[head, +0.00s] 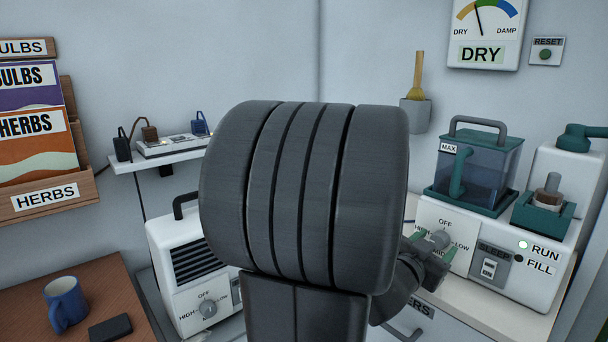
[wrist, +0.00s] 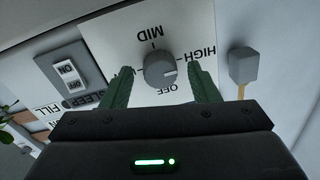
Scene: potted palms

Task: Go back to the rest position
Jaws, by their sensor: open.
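My gripper (head: 432,245) is at the front of the white humidifier (head: 540,268) on the right, partly hidden by my arm in the head view. In the wrist view my gripper (wrist: 164,84) is open, with one green finger on each side of the grey dial knob (wrist: 160,68). Nothing is held; whether a finger touches the knob I cannot tell. The knob's pale mark points right, between the HIGH and OFF labels, in this upside-down view. The sleep switch (wrist: 70,75) is beside the dial panel.
My arm covers the middle of the head view. A white heater (head: 187,265), a wall shelf (head: 160,158), and a blue mug (head: 66,302) on a brown table (head: 110,285) are left. A teal water tank (head: 478,165) tops the humidifier. A wall cup (head: 415,116) holds a brush.

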